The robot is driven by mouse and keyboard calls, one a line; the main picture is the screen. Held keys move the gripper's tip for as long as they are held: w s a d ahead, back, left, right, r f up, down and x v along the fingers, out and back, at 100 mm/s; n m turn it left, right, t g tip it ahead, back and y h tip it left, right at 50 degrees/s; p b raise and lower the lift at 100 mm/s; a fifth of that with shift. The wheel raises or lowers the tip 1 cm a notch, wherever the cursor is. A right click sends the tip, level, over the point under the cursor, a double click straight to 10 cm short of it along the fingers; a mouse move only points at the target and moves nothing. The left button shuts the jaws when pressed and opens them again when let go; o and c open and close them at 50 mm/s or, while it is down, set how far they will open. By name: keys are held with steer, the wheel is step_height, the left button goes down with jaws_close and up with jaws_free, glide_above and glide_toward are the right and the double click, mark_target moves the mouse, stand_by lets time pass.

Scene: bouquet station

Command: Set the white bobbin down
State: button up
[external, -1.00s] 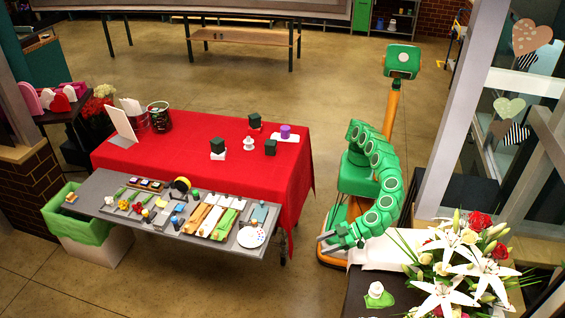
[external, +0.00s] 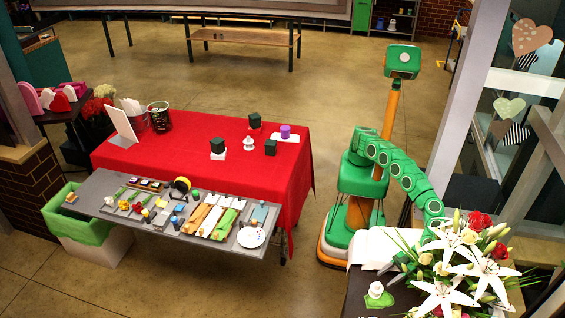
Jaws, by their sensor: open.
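A small white spool-like object, which looks like the white bobbin (external: 249,143), stands upright on the red-covered table (external: 200,160), between dark green blocks. My gripper (external: 388,271) is open over the dark table at the lower right. It is far from this bobbin. Close below the gripper is another small white object (external: 376,289) on a green pad (external: 381,301); its exact kind is too small to tell. The gripper appears apart from it.
White lilies (external: 445,296) and red roses (external: 477,220) crowd close to my gripper's right. A white sheet (external: 372,248) lies on the dark table. A purple cylinder (external: 285,131) stands on the red-covered table. A grey tool-covered tabletop (external: 110,211) runs along its front. The floor between the tables is clear.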

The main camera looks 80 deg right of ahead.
mark_target(378, 284)
steer(key=shift+f, duration=0.55)
steer(key=shift+x, duration=2.55)
steer(key=shift+c, duration=0.3)
jaws_close()
